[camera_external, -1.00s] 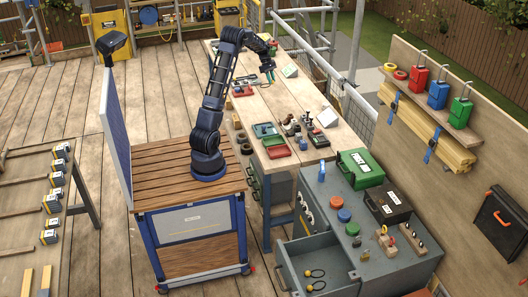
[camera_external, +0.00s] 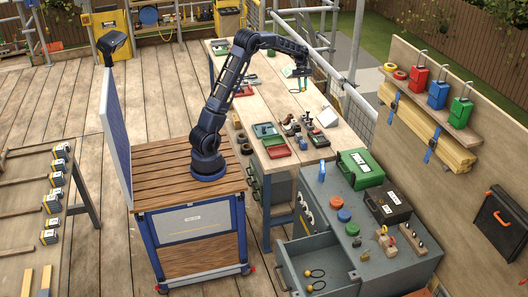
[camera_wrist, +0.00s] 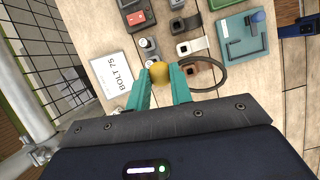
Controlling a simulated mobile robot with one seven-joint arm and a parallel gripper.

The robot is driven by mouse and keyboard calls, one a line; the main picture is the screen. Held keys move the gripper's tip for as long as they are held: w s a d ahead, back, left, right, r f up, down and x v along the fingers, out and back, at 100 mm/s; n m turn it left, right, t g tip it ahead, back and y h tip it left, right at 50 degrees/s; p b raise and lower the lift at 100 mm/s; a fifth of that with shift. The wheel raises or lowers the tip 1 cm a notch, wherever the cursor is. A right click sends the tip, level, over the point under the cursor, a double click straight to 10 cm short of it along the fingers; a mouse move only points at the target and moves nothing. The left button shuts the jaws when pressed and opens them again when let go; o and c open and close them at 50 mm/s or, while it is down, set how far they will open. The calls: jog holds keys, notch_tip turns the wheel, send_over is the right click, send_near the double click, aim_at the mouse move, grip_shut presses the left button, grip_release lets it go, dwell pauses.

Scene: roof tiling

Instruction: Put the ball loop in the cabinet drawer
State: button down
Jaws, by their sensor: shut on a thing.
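My gripper (camera_external: 300,86) is above the far part of the workbench, its teal fingers pointing down. In the wrist view my gripper (camera_wrist: 160,78) is shut on the yellow ball of a ball loop (camera_wrist: 160,72); its dark loop (camera_wrist: 224,80) sticks out to the right of the fingers. The grey cabinet (camera_external: 350,205) stands at the near end of the bench. Its drawer (camera_external: 287,265) is pulled open.
The workbench (camera_external: 285,102) carries trays, clamps and a white card (camera_wrist: 112,78) reading BOLT 75. A green first-aid box (camera_external: 361,168) and a dark case (camera_external: 388,206) stand on the cabinet. Scaffold poles (camera_external: 357,40) rise along the bench's right side.

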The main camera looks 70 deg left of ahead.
jog(key=w+d+m+g+y, duration=0.1)
jog(key=w+d+m+g, duration=0.2)
jog(key=d, duration=1.1)
jog(key=w+d+m, duration=0.2)
jog(key=d+m, duration=0.3)
jog(key=d, duration=0.9)
jog(key=s+d+m+g+y, duration=0.1)
jog(key=s+d+m+y, duration=0.2)
jog(key=d, duration=1)
jog(key=s+d+m, duration=0.2)
jog(key=d+m, duration=0.3)
jog(key=d, duration=0.9)
jog(key=m+t+y, duration=0.3)
jog(key=m+y, duration=0.2)
jog(key=m, duration=1)
send_over(298, 262)
jog(key=d, duration=0.2)
jog(key=f, duration=4)
jog(key=shift+w+a, duration=0.15)
jog(key=shift+w, duration=0.15)
jog(key=c, duration=1.3)
grip_release()
jog(key=shift+o, duration=0.2)
